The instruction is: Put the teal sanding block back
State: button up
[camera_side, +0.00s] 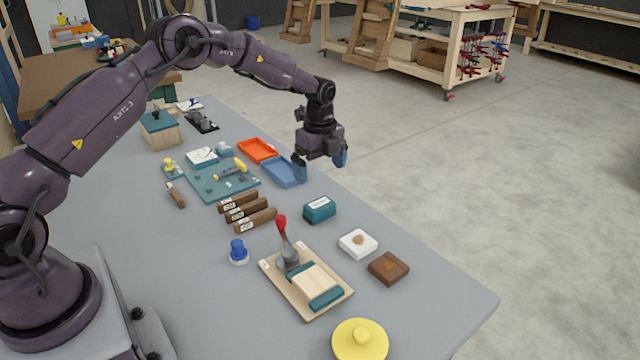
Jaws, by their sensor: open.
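A teal block (319,209) with a pale label on top sits on the grey table, right of the wooden forms. It looks like the sanding block, though the label is too small to read. My gripper (320,165) is open and empty, with blue fingertips pointing down. It hangs behind the teal block, by the right end of a blue tray (284,172), and looks apart from both. An orange-red tray (258,150) lies just behind the blue tray. Both trays look empty.
A white block (358,243), a brown block (388,268) and a yellow lid (360,342) lie nearby. Wooden forms (246,208) and a teal mat (205,185) are left.

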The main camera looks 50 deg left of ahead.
jog(key=s+d+r+n+t, duration=0.1)
jog(key=s+d+r+n, duration=0.2)
jog(key=r, duration=0.4)
jog(key=s+d+r+n+t+y, duration=0.1)
jog(key=s+d+r+n, duration=0.1)
jog(key=s+r, duration=0.45)
jog(key=s+d+r+n+t, duration=0.1)
jog(key=s+d+r+n, duration=0.15)
jog(key=r, duration=0.55)
jog(key=s+d+r+n+t, duration=0.1)
jog(key=s+n, duration=0.4)
jog(key=s, duration=0.5)
jog(key=s+d+r+n+t+h, duration=0.1)
jog(key=s+d+n, duration=0.2)
jog(key=s, duration=0.8)
jog(key=shift+n+t, duration=0.3)
jog(key=shift+n, duration=0.95)
